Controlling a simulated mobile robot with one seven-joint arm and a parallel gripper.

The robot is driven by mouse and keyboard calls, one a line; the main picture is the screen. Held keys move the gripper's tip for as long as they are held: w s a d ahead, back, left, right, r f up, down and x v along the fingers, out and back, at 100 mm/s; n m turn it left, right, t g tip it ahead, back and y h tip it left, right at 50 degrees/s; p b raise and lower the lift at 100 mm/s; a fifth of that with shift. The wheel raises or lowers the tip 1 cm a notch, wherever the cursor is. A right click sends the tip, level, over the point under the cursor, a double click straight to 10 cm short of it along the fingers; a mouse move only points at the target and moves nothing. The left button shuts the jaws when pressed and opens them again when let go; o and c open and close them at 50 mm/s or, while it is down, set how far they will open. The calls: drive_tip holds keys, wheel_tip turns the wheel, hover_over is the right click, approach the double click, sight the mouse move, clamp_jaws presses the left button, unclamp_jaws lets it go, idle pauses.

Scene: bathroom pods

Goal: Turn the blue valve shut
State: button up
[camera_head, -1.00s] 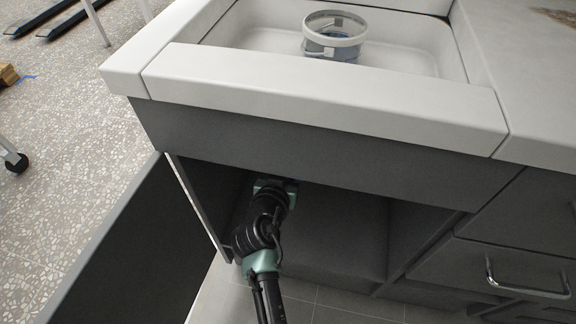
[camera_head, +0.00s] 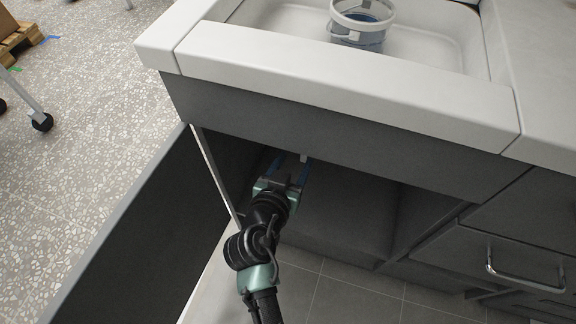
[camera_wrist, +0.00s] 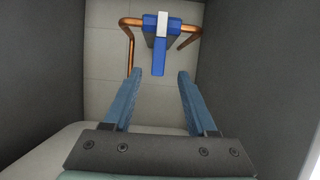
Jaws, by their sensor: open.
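The blue valve (camera_wrist: 160,44) shows at the top middle of the wrist view, with a pale block on its front. It sits on a copper pipe (camera_wrist: 131,48) that bends down on the left and runs out to the right. My gripper (camera_wrist: 157,73) is open and empty, its two blue fingers apart, with the valve beyond the tips and between them in the picture. In the head view my gripper (camera_head: 291,166) reaches into the open cabinet under the sink. The valve cannot be made out for sure in the head view.
The cabinet door (camera_head: 120,225) stands open on the left. The sink's front edge (camera_head: 340,85) is above my arm, and a clear bucket (camera_head: 358,25) stands in the basin. Drawers with a metal handle (camera_head: 525,278) are to the right. Grey cabinet walls (camera_wrist: 257,70) flank my gripper closely.

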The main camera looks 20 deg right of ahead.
drive_tip(key=shift+p+v, duration=0.35)
drive_tip(key=shift+v, duration=1.75)
